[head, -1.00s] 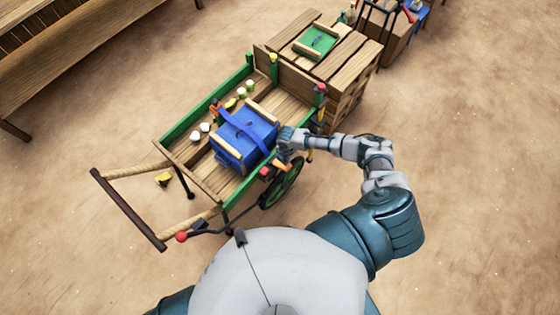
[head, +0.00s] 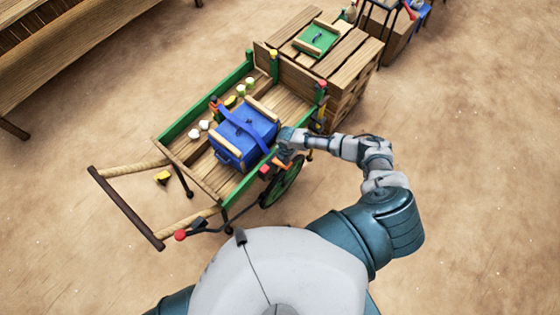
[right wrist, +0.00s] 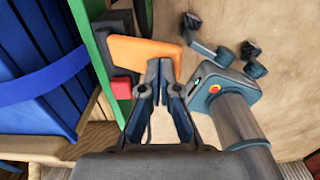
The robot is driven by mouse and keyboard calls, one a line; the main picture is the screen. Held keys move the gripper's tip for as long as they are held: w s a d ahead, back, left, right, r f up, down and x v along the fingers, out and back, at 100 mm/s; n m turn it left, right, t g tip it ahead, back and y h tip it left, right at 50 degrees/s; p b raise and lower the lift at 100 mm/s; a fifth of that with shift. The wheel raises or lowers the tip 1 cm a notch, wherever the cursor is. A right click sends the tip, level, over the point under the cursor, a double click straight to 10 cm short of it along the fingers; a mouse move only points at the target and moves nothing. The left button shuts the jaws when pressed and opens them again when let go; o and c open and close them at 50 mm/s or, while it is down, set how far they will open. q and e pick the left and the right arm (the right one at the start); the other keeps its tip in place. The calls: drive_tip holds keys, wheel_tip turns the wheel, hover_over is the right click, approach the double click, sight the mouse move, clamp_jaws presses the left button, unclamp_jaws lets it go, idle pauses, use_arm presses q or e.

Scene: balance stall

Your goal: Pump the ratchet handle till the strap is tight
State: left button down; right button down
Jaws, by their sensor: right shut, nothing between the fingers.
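A blue crate (head: 232,148) with pale wooden bars sits in the green-edged cart. A blue strap (head: 240,124) runs over it towards the cart's near side; it also shows in the right wrist view (right wrist: 45,82). The orange ratchet handle (head: 281,163) sticks out at that side, just below my right gripper (head: 284,150). In the right wrist view the handle (right wrist: 138,55) lies beside and behind the fingertips of my right gripper (right wrist: 160,68), which are shut with nothing between them. I cannot tell whether they touch the handle. My left gripper is out of view.
The cart's green side rail (head: 238,192) and wheel (head: 283,182) are close to my right arm. A wooden crate stack (head: 345,62) with a green tray (head: 316,40) stands behind the cart. Small white and yellow pieces lie beside the blue crate. Sandy ground to the right is free.

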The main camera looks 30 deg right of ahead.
drive_tip(key=shift+f+b, duration=1.75)
drive_tip(key=shift+f, duration=0.6)
wheel_tip(320, 180, up, 7)
drive_tip(key=p, duration=0.6)
drive_tip(key=shift+f, duration=0.15)
wheel_tip(320, 180, up, 5)
drive_tip(key=p, duration=0.5)
